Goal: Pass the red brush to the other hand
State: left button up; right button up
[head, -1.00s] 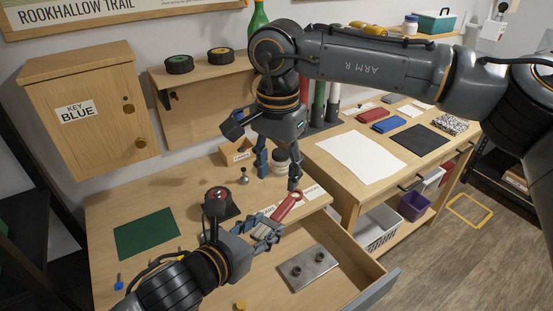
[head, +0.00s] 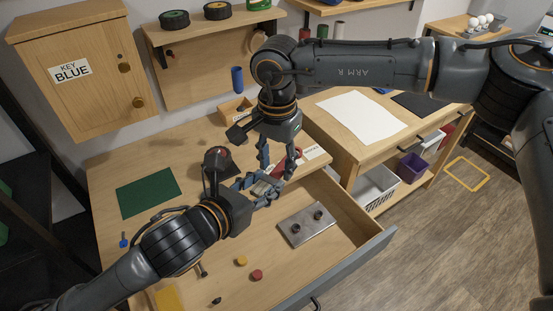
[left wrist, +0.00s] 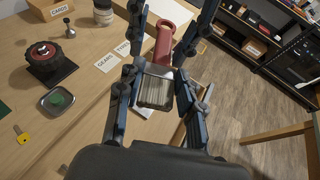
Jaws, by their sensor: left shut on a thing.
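The red brush (head: 281,162) has a red handle and a pale metal and bristle end. My left gripper (head: 264,187) is shut on the brush's metal end, above the drawer's back edge. In the left wrist view the brush (left wrist: 164,42) lies between the left fingers, its handle pointing away. My right gripper (head: 277,167) comes down from above with its fingers apart, one on each side of the handle. I cannot tell whether either finger touches it. The fingers partly hide the handle in the head view.
The open drawer (head: 345,228) below holds a metal plate (head: 306,225) and small coloured pieces. A black stand with a red top (head: 217,160) is close to my left gripper. A small cards box (head: 236,110) stands behind. A green mat (head: 148,192) lies at left.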

grip_shut()
pick_arm(q)
jog(key=o, duration=1.2)
pick_arm(e)
jog(key=shift+a, duration=0.1)
